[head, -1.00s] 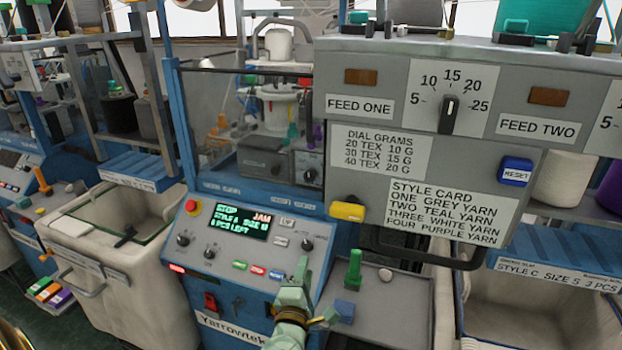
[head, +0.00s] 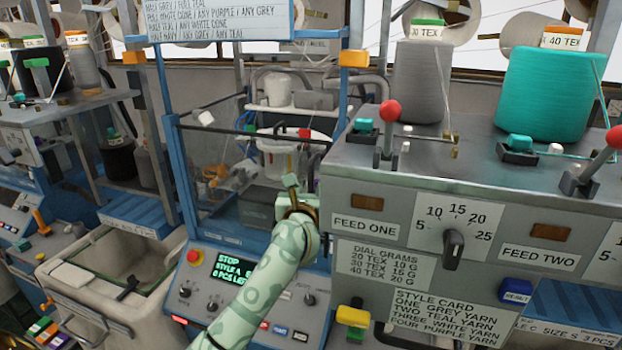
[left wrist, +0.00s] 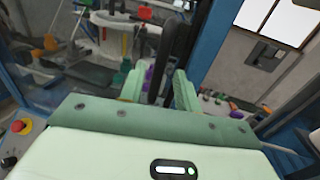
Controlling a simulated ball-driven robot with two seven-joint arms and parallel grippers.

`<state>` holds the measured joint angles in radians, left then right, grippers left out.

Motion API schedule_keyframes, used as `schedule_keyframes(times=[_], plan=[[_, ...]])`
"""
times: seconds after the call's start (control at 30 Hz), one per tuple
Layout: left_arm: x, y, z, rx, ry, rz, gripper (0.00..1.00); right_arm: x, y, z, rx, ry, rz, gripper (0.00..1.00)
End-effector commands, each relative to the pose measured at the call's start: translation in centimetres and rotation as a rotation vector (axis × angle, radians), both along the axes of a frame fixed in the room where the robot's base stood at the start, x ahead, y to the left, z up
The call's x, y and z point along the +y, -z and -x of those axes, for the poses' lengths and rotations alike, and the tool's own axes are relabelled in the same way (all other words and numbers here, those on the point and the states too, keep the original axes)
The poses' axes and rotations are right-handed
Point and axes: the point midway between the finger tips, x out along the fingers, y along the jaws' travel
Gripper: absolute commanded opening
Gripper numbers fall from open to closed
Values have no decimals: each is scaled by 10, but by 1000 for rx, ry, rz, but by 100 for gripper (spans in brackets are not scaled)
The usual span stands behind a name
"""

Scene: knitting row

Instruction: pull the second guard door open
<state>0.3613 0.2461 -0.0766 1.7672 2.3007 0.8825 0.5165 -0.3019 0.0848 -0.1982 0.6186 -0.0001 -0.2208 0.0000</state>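The guard door is a clear panel (head: 222,205) in the blue frame of the machine in the middle of the head view, with a dark bar along its top. It looks closed. A dark upright handle shows in the left wrist view (left wrist: 172,58). My left gripper (head: 291,183) is raised in front of the door's right side. In the left wrist view, its two green fingers (left wrist: 158,88) stand apart, with the handle between them in the picture. I cannot tell whether they touch it. My right gripper is not in view.
Below the door is the control panel (head: 245,290) with a lit screen and red knob. The grey feed unit (head: 400,205) with red-knobbed levers stands close to the right of my left gripper. A pale bin (head: 85,290) stands at the lower left.

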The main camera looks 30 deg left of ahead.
Motion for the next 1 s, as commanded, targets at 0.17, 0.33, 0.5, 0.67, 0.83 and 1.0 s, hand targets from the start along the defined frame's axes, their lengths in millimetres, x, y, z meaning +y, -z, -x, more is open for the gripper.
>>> schedule_keyframes(times=[0.17, 0.33, 0.5, 0.67, 0.83, 1.0], plan=[[13, 0, -26, 0, -1, -1, 33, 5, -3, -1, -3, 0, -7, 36], [17, 0, -36, 0, 0, 0, 33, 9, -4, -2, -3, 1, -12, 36], [17, 1, -37, 0, 0, -1, 33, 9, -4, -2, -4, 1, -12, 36], [17, 1, -37, 0, 0, -1, 13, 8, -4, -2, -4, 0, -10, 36], [17, 1, -37, 0, 0, -1, 0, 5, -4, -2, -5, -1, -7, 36], [18, 1, -34, 1, -6, 0, 0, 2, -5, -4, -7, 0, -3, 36]])
